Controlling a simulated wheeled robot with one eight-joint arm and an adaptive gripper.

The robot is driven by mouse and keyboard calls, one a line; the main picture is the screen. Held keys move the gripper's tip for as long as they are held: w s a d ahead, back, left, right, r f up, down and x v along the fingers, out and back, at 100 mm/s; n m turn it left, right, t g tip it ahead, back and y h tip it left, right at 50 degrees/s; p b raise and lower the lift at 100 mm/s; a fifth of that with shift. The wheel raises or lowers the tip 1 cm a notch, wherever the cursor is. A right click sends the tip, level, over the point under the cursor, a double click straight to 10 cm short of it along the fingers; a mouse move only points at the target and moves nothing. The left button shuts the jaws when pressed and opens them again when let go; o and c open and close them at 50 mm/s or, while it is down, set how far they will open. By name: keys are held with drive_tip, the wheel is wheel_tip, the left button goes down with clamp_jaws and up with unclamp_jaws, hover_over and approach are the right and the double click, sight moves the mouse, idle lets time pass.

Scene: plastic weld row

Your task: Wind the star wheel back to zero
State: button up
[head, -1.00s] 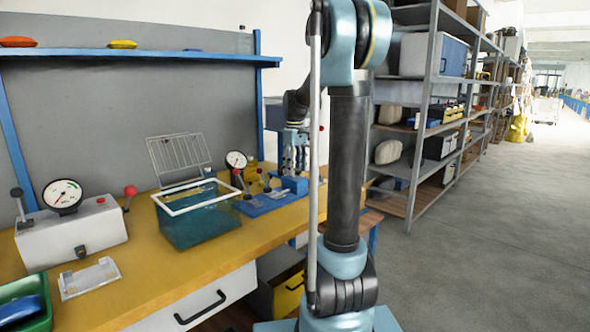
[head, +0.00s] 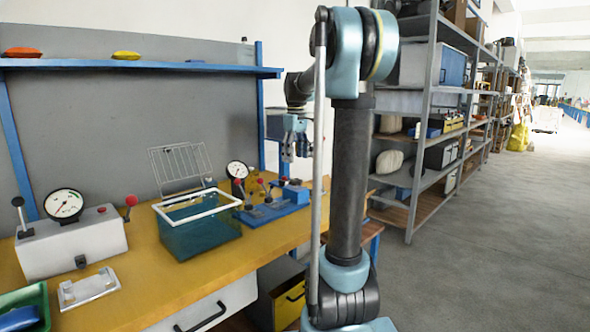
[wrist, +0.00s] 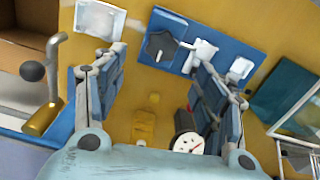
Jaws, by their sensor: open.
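A dark star-shaped wheel (wrist: 160,47) shows in the wrist view, on a blue plate near the top middle. I cannot read its setting. In the head view the blue plate (head: 268,215) lies on the bench right of the teal tank, and the star wheel cannot be made out. My gripper (head: 290,148) hangs above the bench, higher than the plate. In the wrist view my gripper (wrist: 150,75) is open, its fingers wide apart with nothing between them. The star wheel lies beyond the fingertips, untouched. A round white dial (wrist: 188,144) shows low between the fingers.
A teal tank (head: 198,238) with a white rim stands left of the plate. A grey gauge box (head: 72,243) with levers sits further left. A ball-ended lever (wrist: 40,85) shows at the left of the wrist view. Shelving (head: 428,120) stands right, beside open floor.

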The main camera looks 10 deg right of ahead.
wheel_tip(320, 180, up, 3)
idle(0.3)
drive_tip(key=s+f+m, duration=0.1)
drive_tip(key=s+f, duration=0.2)
drive_tip(key=s, duration=0.4)
drive_tip(key=s+f+m+t, duration=0.1)
drive_tip(key=s+f+m, duration=0.1)
drive_tip(key=s+f, duration=0.35)
drive_tip(key=s+f+m, duration=0.1)
drive_tip(key=s+f, duration=0.1)
drive_tip(key=s, duration=0.6)
drive_tip(key=s+d+f+m+t, duration=0.1)
drive_tip(key=s+f+m, duration=0.3)
drive_tip(key=s+f, duration=1.1)
drive_tip(key=shift+d+f, duration=0.15)
drive_tip(key=shift+f, duration=0.7)
